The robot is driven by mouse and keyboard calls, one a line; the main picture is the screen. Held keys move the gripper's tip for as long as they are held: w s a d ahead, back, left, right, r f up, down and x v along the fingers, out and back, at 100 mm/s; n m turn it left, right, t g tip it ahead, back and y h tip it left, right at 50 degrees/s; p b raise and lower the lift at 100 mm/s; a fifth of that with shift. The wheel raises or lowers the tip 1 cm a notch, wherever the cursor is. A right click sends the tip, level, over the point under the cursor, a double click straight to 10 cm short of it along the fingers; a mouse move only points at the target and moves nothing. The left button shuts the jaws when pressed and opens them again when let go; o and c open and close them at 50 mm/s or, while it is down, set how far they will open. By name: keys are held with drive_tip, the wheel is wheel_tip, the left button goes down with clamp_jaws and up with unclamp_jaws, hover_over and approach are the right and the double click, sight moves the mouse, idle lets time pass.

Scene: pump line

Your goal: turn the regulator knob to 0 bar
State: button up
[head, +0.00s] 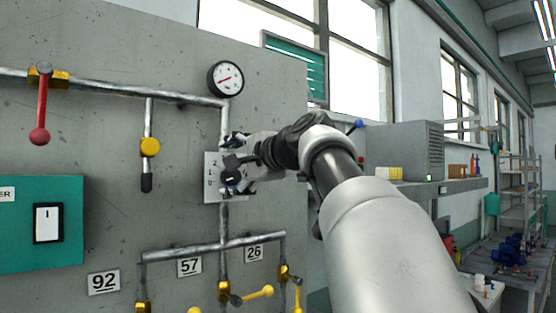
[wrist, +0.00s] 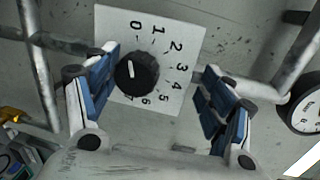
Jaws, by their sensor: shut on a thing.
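The black regulator knob (wrist: 137,73) sits on a white dial plate (wrist: 185,28) marked 0 to 7 in the wrist view. Its white mark points up and slightly left in that picture, roughly toward the 0. My gripper (wrist: 158,75) has its blue-padded fingers on either side of the knob and is shut on it. In the head view my gripper (head: 236,166) is at the plate (head: 211,190) and partly covers the knob.
A round gauge (head: 226,79) with a red needle is above the plate on the pipe. A red-handled valve (head: 40,110), a yellow-and-black handle (head: 149,147) and a teal box (head: 40,255) are left. Yellow-handled valves (head: 258,293) sit below. A shelf (head: 440,186) stands right.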

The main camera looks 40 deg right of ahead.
drive_tip(key=s+r, duration=0.1)
drive_tip(key=s+r+b, duration=0.1)
drive_tip(key=s, duration=0.1)
drive_tip(key=shift+t, duration=0.3)
drive_tip(key=shift+c, duration=0.2)
drive_tip(key=s+b, duration=0.3)
drive_tip(key=s, duration=1.3)
drive_tip(key=shift+d+f+b, duration=0.2)
drive_tip(key=shift+d+b, duration=0.2)
idle(0.4)
